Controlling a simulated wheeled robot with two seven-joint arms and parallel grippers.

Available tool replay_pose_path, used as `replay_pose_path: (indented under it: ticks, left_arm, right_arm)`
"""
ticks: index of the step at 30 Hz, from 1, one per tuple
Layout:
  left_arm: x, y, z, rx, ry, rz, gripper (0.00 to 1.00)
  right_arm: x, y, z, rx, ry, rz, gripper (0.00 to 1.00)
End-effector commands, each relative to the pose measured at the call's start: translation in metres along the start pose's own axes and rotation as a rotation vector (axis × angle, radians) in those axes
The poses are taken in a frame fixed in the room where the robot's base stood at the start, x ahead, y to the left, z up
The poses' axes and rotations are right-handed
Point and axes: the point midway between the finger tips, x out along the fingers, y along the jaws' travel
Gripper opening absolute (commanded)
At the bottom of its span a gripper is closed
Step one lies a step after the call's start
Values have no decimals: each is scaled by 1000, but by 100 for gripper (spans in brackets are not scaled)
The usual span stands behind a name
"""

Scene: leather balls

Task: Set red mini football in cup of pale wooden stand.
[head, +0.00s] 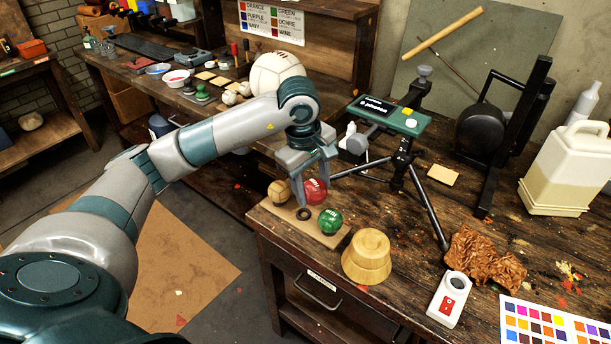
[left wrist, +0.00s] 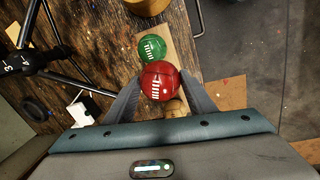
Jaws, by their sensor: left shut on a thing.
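The red mini football (head: 315,190) is between the fingers of my left gripper (head: 313,188), over the wooden board near the table's front edge. In the left wrist view the red ball (left wrist: 160,81) sits between both fingers, and my left gripper (left wrist: 160,95) is shut on it. I cannot tell whether the ball touches the board. The pale wooden stand (head: 367,257) is upright on the table, to the right of the board and nearer the front. Its top shows no ball. Part of it shows at the top of the left wrist view (left wrist: 146,5). My right gripper is not in view.
The board (head: 292,222) also bears a green ball (head: 330,222), a tan ball (head: 279,191) and a dark ring (head: 303,214). A tripod device (head: 392,118) stands behind. A brown leather piece (head: 483,259) and a white-and-red device (head: 447,299) lie right of the stand.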

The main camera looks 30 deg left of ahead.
Motion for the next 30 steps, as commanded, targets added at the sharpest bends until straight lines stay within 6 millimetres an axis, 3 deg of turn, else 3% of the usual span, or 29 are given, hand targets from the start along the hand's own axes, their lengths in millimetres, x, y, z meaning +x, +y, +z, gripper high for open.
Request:
replay_pose_path:
  ticks: [9, 15, 21, 30]
  left_arm:
    - [-2, -35, 82, 703, -128, -5, 25]
    - [-6, -59, 119, 1065, -196, 10, 25]
    - [-8, -72, 135, 1249, -230, 24, 25]
    - [-8, -74, 137, 1277, -235, 26, 25]
  right_arm:
    - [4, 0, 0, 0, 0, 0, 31]
    - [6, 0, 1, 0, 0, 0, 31]
    - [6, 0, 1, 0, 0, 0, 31]
    - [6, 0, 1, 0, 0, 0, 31]
